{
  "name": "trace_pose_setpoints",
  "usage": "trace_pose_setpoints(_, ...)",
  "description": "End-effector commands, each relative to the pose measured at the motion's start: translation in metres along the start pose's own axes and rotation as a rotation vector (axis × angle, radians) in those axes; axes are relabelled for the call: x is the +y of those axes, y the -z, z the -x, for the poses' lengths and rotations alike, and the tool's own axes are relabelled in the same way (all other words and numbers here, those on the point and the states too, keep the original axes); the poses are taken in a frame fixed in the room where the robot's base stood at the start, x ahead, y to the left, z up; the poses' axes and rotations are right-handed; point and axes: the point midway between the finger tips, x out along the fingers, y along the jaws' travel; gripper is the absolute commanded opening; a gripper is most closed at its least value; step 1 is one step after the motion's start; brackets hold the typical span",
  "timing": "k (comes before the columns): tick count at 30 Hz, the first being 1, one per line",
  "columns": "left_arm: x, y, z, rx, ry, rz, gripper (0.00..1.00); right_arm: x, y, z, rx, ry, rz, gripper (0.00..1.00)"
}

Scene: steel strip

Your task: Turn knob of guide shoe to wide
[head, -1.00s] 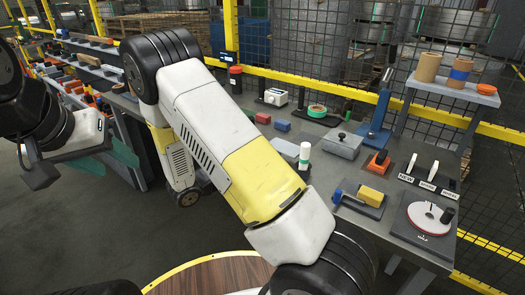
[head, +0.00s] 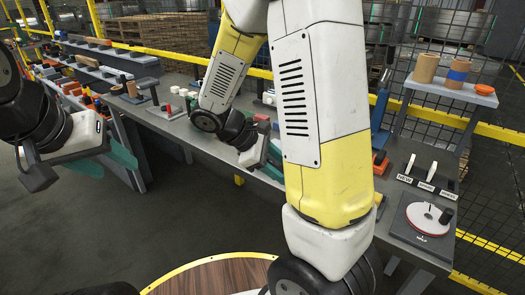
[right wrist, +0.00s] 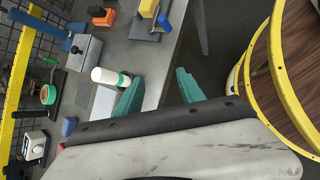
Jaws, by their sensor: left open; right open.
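No part is plainly marked as the guide shoe. One candidate is a grey plate with a yellow block (right wrist: 148,8) and a blue knob (right wrist: 163,20), at the top of the right wrist view; my right arm mostly hides it in the head view. Another is a white, red-rimmed dial (head: 424,216) with a black knob (head: 446,215) on a dark plate; its setting is unreadable. My right gripper (right wrist: 160,82) is open and empty at the bench edge, beside a white, green-banded cylinder (right wrist: 105,76). My left gripper (head: 118,170) is open and empty, away at the left.
A raised shelf (head: 450,89) holds rolls at the right. Wire mesh stands behind. Floor in front is open.

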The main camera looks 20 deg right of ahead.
Motion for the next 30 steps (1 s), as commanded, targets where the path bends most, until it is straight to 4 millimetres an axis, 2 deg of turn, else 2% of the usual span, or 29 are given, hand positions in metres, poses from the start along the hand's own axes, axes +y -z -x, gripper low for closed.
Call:
trace_pose_setpoints(6,0.0,0.0,0.0,0.0,0.0,0.0,0.51,-0.015,-0.016,0.015,0.14,0.097,-0.161,0.46)
trace_pose_setpoints(21,0.0,0.0,0.0,0.0,0.0,0.0,0.51,-0.042,-0.04,0.059,0.456,0.281,-0.509,0.46)
trace_pose_setpoints(30,0.0,0.0,0.0,0.0,0.0,0.0,0.51,-0.048,-0.046,0.075,0.555,0.331,-0.614,0.46)
